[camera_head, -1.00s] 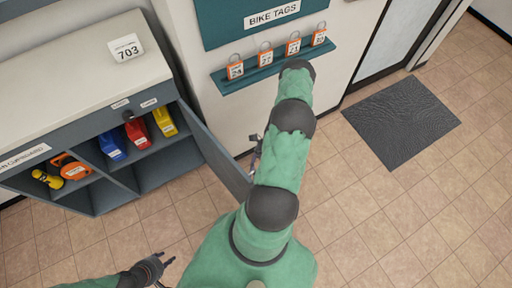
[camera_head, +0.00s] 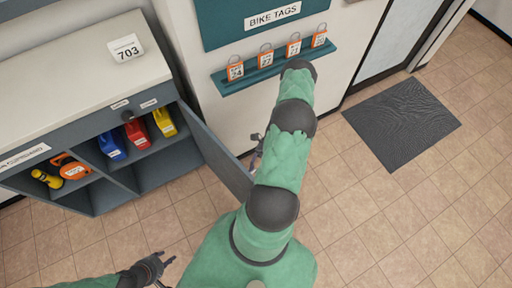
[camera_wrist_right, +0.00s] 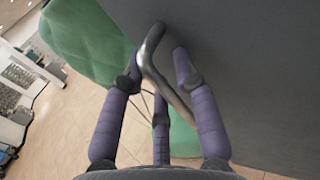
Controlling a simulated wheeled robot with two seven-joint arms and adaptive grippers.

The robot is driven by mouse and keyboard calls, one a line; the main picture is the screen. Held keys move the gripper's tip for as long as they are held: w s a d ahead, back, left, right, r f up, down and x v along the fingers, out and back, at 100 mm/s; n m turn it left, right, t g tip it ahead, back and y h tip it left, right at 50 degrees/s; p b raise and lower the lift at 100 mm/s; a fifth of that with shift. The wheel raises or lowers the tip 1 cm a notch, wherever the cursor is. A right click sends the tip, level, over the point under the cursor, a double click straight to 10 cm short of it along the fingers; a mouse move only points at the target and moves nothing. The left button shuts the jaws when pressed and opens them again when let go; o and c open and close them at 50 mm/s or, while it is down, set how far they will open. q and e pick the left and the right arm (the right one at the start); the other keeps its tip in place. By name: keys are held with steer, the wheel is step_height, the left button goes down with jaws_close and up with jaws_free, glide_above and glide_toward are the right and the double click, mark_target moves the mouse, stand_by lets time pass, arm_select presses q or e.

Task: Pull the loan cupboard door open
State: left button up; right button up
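The loan cupboard (camera_head: 75,117) stands at the left in the head view. Its grey door (camera_head: 215,150) stands swung out wide, showing the shelves. My right gripper (camera_head: 257,152) is at the door's outer side, mostly hidden by my arm. In the right wrist view, the curved metal door handle (camera_wrist_right: 166,82) passes between the purple fingers of the right gripper (camera_wrist_right: 158,62). The fingertips are apart, with a gap beside the handle. The door panel (camera_wrist_right: 265,70) fills the right of that view. My left gripper (camera_head: 165,268) is low in the head view, open and empty, away from the cupboard.
Blue, red and yellow items (camera_head: 137,133) and an orange tool (camera_head: 70,167) sit on the cupboard shelves. A sign reading 703 (camera_head: 126,48) is on top. A teal tag shelf (camera_head: 272,68) juts from the wall. The tiled floor and dark mat (camera_head: 402,122) at right are clear.

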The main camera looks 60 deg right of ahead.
steer(key=w+d, duration=0.1)
steer(key=d, duration=1)
steer(key=shift+w+d, duration=0.2)
steer(key=shift+d, duration=0.15)
steer(key=shift+s, duration=0.1)
